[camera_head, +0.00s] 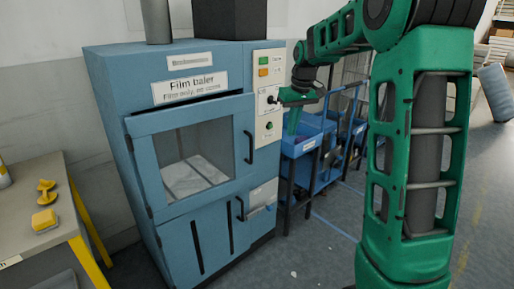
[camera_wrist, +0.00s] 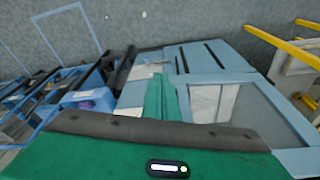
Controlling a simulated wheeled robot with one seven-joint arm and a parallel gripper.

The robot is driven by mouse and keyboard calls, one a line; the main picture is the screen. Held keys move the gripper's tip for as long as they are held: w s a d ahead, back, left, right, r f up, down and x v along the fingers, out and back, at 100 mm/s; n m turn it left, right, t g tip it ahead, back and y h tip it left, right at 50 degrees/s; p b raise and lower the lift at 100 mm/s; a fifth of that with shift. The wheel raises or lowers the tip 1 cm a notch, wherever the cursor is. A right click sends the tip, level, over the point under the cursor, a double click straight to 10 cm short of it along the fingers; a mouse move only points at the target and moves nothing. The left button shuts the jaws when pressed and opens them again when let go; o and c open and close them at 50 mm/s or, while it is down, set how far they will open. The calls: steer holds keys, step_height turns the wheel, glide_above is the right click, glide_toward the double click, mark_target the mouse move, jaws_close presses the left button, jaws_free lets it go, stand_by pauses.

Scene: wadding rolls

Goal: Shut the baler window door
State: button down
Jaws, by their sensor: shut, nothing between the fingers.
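The blue film baler (camera_head: 105,95) stands at the left in the head view. Its window door (camera_head: 222,187) has a clear pane, with pale material behind it, and a black upright handle (camera_head: 249,147) on its right side. A dark gap shows along the door's top edge, so it seems slightly ajar. The door frame (camera_wrist: 290,130) and pane also show at the right in the wrist view. My green gripper (camera_head: 292,122) is shut and empty, pointing down beside the control panel, right of the handle and apart from it. Its shut fingers show in the wrist view (camera_wrist: 160,98).
The control panel (camera_head: 268,105) has several buttons and a knob close to my gripper. Blue carts (camera_head: 310,140) stand right of the baler. A table with yellow legs (camera_head: 40,235) is at the left. A lower door (camera_head: 205,235) has its own handle. Open floor lies in front.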

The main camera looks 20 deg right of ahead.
mark_target(254, 142)
steer(key=s+a+f+m+g, duration=0.1)
steer(key=s+m, duration=0.1)
steer(key=s, duration=0.8)
steer(key=s+a+f+m, duration=0.1)
steer(key=s, duration=1)
steer(key=s+a+f+n, duration=0.1)
steer(key=s+a+f, duration=0.1)
steer(key=s+f, duration=0.45)
steer(key=w+a+f+n+t+y, duration=0.2)
steer(key=w+a+f+n, duration=0.1)
steer(key=w, duration=0.5)
steer(key=w+a+f+n+t+y, duration=0.3)
steer(key=w, duration=0.6)
steer(key=w+a+f+n+t+y, duration=0.2)
steer(key=w+f+n, duration=0.1)
steer(key=w, duration=0.5)
steer(key=w+d+m+t+h, duration=0.4)
steer(key=w+d+t, duration=0.55)
steer(key=d, duration=0.25)
steer(key=shift+g, duration=0.25)
steer(key=w+a, duration=0.1)
steer(key=w, duration=0.3)
steer(key=w+a, duration=0.1)
steer(key=w, duration=0.4)
steer(key=w+a, duration=0.1)
steer(key=w, duration=0.3)
steer(key=shift+w+r, duration=0.35)
steer(key=shift+r, duration=0.05)
